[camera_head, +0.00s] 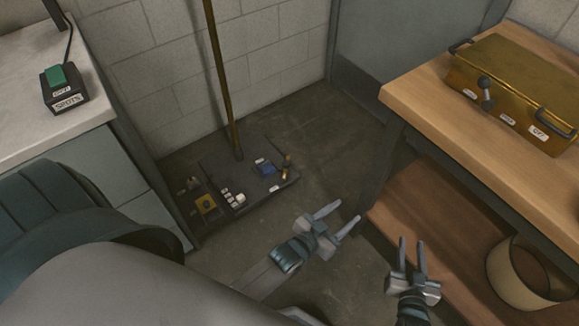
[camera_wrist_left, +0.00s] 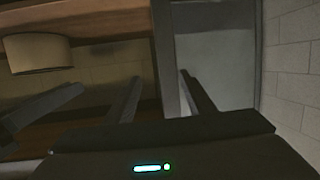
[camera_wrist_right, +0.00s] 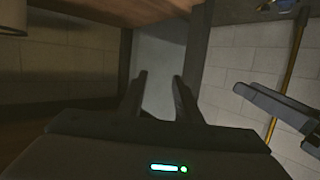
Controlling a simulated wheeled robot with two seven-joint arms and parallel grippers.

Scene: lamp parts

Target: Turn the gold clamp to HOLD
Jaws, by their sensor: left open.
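A gold box-like unit (camera_head: 520,75), probably the gold clamp, sits on the wooden bench at the upper right. It has dark handles, a dark ball-ended lever (camera_head: 487,92) on its front, and several white labels too small to read surely. My left gripper (camera_head: 346,214) is open and empty, below and left of the bench. My right gripper (camera_head: 412,242) is open and empty, in front of the lower shelf. Both are well apart from the gold unit. The left wrist view and the right wrist view show no gold unit between the fingers.
The wooden bench top (camera_head: 420,97) overhangs a lower shelf (camera_head: 430,205) with a tan round container (camera_head: 507,275). A dark base (camera_head: 220,165) with small parts and a brass pole (camera_head: 222,75) stands on the floor. A green-topped switch (camera_head: 62,90) is on the left counter.

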